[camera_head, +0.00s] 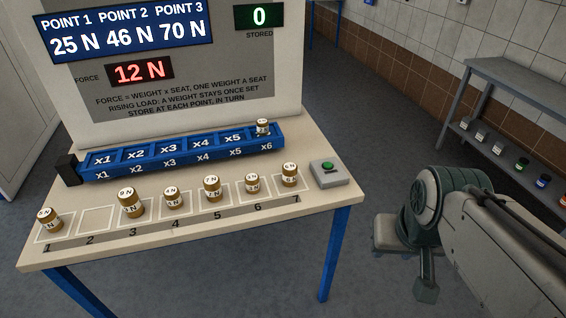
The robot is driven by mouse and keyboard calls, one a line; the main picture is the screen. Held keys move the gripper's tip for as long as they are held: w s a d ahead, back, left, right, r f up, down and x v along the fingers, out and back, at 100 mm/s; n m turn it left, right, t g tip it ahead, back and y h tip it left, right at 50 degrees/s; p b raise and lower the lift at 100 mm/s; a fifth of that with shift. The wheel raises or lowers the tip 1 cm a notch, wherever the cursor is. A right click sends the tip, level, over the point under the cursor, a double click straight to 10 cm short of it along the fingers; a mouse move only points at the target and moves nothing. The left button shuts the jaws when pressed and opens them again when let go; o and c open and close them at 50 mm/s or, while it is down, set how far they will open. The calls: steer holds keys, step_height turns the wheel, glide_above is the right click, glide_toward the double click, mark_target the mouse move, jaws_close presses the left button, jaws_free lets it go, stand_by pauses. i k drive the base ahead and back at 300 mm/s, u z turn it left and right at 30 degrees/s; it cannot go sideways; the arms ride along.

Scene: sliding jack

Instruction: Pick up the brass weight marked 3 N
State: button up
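Several brass weights with white labels stand upright on the numbered squares of the table. They are at square 1 (49,220), square 3 (130,203), square 4 (173,198), square 5 (212,189), square 6 (252,183) and square 7 (289,174). Square 2 (95,219) is bare. One more weight (263,127) sits at the x6 end of the blue seat bar (185,158). The labels are too small to read surely, so I cannot tell which is 3 N. My gripper (426,292) seems to hang at the arm's end, right of the table and away from the weights; its fingers are unclear.
A grey box with a green button (328,173) is at the table's right end. The display board (180,60) behind reads FORCE 12 N and STORED 0. A grey shelf (510,160) with small items is at right.

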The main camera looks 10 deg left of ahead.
mark_target(252, 180)
steer(key=z, duration=0.05)
steer(key=i, duration=0.6)
steer(key=u, duration=0.85)
steer(key=i, duration=0.45)
steer(key=u, duration=0.55)
